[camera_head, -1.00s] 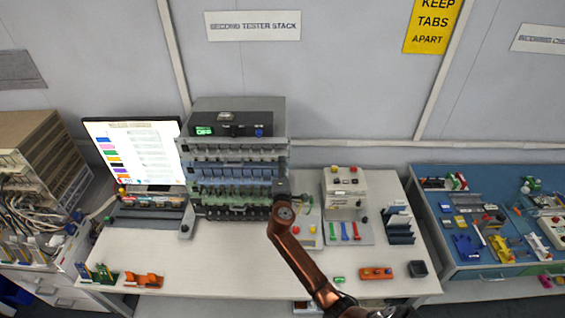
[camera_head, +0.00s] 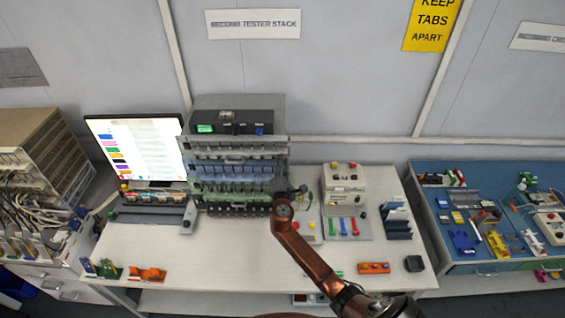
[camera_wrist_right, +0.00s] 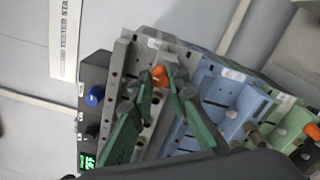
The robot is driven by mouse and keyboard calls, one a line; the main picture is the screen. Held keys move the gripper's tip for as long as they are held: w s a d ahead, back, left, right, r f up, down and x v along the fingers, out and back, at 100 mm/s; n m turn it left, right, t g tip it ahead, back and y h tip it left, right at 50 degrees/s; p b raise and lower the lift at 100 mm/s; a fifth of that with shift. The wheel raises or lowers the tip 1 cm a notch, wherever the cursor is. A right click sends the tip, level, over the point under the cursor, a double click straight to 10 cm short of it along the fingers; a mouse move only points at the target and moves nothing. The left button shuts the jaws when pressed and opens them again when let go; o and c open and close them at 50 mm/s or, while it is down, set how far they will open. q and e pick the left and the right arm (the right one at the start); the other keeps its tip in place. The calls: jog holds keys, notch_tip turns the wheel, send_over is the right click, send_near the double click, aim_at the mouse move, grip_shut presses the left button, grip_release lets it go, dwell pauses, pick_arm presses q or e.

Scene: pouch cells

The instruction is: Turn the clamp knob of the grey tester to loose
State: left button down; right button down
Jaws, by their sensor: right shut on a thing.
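The grey tester (camera_head: 215,150) is the upper row in the rack, just under the black unit. In the right wrist view the grey tester (camera_wrist_right: 118,62) shows close up, with an orange clamp knob (camera_wrist_right: 160,74) near its end. My right gripper (camera_wrist_right: 159,80), with green fingers, is shut on this knob, one fingertip on each side. In the head view my right gripper (camera_head: 285,194) is at the right side of the rack, its fingers mostly hidden. The knob's marking cannot be read. My left gripper is not in view.
The blue tester (camera_wrist_right: 218,95) lies directly beside the grey one, with the green tester (camera_wrist_right: 285,108) beyond it. The black unit (camera_head: 230,122) with a green display sits on top. A monitor (camera_head: 140,148) stands left of the rack. The front of the white table (camera_head: 210,260) is mostly clear.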

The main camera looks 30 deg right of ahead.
jog(key=c, duration=1.8)
grip_release()
jog(key=shift+c, duration=0.2)
jog(key=v, duration=1.2)
